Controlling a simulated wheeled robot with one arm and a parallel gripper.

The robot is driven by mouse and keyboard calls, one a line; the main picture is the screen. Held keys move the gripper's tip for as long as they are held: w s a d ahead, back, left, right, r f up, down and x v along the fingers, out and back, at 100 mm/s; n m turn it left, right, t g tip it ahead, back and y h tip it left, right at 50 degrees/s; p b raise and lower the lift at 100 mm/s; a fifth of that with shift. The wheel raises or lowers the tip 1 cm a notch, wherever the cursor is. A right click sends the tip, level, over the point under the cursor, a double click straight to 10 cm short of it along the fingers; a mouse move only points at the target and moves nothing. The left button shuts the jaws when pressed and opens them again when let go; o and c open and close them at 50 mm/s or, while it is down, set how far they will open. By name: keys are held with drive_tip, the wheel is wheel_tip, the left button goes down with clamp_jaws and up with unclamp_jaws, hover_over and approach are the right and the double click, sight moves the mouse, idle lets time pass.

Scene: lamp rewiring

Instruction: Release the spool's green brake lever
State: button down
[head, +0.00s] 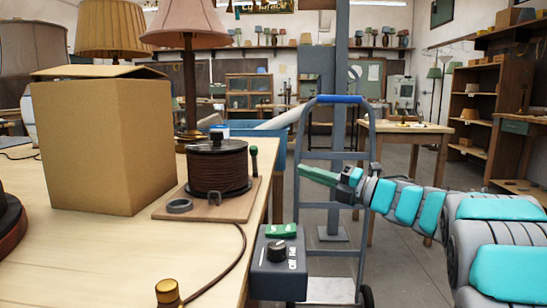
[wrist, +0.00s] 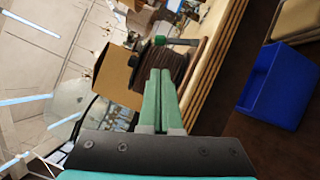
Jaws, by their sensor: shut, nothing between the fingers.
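The spool (head: 217,170), wound with brown cord and topped by a black flange, stands on a wooden board (head: 172,211) on the bench. The brake lever (head: 253,159) is a thin post with a dark green knob, standing upright at the spool's right side. In the wrist view, which is turned sideways, the spool (wrist: 165,69) and the lever's green knob (wrist: 160,40) lie beyond my fingertips. My gripper (head: 302,169) has green fingers, pressed together and empty. It is in the air right of the lever, apart from it. It also shows in the wrist view (wrist: 160,73).
A cardboard box (head: 103,145) stands left of the spool. A grey ring (head: 180,205) lies on the board. A control box with a dial (head: 279,265) sits at the bench edge. A hand truck (head: 335,101) stands behind my arm. A blue bin (wrist: 272,88) shows beside the bench.

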drive_tip(key=shift+s+a+f+n+g+y, duration=0.1)
drive_tip(key=shift+s+f+n+g+y, duration=0.15)
drive_tip(key=shift+n+g, duration=0.3)
drive_tip(key=shift+s+a+f+n+g+y, duration=0.15)
drive_tip(key=shift+s+f+n+g, duration=0.15)
drive_tip(key=shift+g, duration=0.35)
drive_tip(key=shift+w+r, duration=0.1)
drive_tip(key=p, duration=0.1)
approach(255, 162)
drive_tip(key=s+a+r, duration=0.2)
drive_tip(key=s+a, duration=0.1)
drive_tip(key=a, duration=0.2)
drive_tip(key=shift+w+a+r+p, duration=0.25)
drive_tip(key=shift+w+p, duration=0.05)
drive_tip(key=shift+w, duration=0.3)
drive_tip(key=shift+w+a+r+p, duration=0.2)
drive_tip(key=shift+w+r+p, duration=0.1)
drive_tip(key=shift+w, duration=0.3)
drive_tip(key=shift+w+a+r, duration=0.1)
drive_tip(key=shift+w+a, duration=0.05)
drive_tip(key=shift+w, duration=0.3)
drive_tip(key=shift+r, duration=0.1)
